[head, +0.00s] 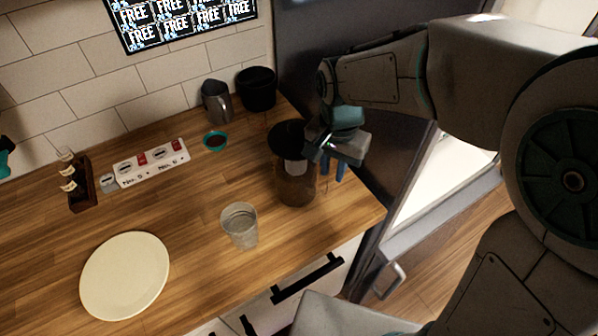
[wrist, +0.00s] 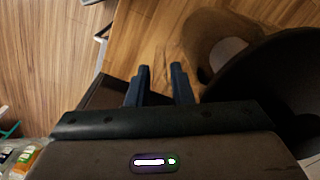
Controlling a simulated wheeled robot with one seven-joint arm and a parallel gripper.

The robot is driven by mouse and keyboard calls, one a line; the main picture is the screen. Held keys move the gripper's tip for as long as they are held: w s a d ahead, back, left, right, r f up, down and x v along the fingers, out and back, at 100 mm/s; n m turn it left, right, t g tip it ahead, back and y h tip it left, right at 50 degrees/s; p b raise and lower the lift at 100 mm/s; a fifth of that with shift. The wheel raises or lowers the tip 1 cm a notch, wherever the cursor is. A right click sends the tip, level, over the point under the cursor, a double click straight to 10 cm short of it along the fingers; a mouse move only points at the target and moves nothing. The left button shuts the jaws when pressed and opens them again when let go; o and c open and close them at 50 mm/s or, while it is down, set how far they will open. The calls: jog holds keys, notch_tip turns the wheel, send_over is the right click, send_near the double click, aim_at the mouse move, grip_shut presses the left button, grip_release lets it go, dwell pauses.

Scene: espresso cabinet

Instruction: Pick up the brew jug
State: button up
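The brew jug (head: 296,190) stands upright near the right end of the wooden counter, with a brownish clear body and a dark top. In the wrist view its brown body (wrist: 205,35) and black top fill the right side. My gripper (head: 333,168) is just right of the jug in the head view, its blue fingers pointing down. In the wrist view the fingers (wrist: 161,72) are parted with nothing between them, and the jug is beside them, not between them. I cannot tell whether the gripper touches the jug.
A clear glass (head: 240,226) stands left of the jug. Behind are a grey pitcher (head: 215,101), a black container (head: 257,89) and a small teal-rimmed cup (head: 215,141). A cream plate (head: 125,275), a white switch panel (head: 150,165) and a wooden rack (head: 79,187) are farther left.

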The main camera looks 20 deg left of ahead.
grip_shut()
jog(key=shift+r, duration=0.15)
